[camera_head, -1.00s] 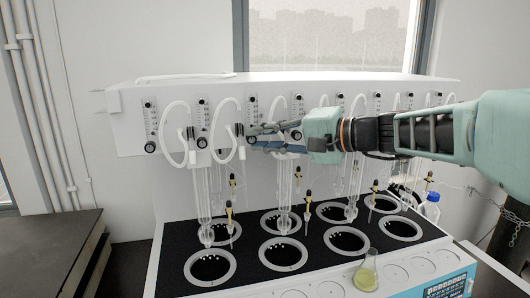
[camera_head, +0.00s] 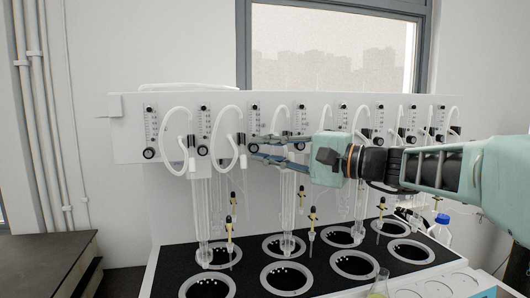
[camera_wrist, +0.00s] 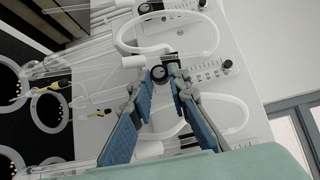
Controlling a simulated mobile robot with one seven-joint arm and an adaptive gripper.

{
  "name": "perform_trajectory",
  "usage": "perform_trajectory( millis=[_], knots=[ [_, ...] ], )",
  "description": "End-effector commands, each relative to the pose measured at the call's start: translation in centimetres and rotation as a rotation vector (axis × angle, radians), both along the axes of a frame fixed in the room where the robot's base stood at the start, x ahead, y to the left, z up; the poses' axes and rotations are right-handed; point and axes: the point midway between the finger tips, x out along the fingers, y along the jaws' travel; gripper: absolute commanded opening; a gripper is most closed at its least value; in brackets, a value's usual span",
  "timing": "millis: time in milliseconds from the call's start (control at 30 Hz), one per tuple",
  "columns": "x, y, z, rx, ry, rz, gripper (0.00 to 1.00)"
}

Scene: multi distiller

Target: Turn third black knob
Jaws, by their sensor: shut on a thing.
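The distiller's white panel (camera_head: 125,128) carries a row of flow meters, each with a black knob at its lower end. The third black knob (camera_head: 253,148) from the left is at my fingertips. My gripper (camera_head: 257,147) reaches in from the right, its two blue-grey fingers closed around this knob. In the wrist view the fingertips of my gripper (camera_wrist: 168,73) meet at the dark knob (camera_wrist: 160,73), which they partly hide. The knob's turn angle cannot be told.
White looped tubes (camera_head: 229,152) hang beside the knobs, close to my fingers. Glass columns and ringed black openings (camera_head: 287,276) lie below. A flask (camera_head: 378,286) stands at the front and a blue-capped bottle (camera_head: 440,230) at the right.

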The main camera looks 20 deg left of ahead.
Motion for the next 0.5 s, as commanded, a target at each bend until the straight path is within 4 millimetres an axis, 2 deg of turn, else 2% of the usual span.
perform_trajectory(
  millis=[33,200,500],
  knots=[
    [0.01,-0.02,-0.02,0.0,0.001,0.0,0.17],
    [0.02,-0.01,-0.02,0.0,0.001,0.0,0.34],
    [-0.04,-0.24,0.0,0.0,0.0,-0.001,0.34]
  ],
)
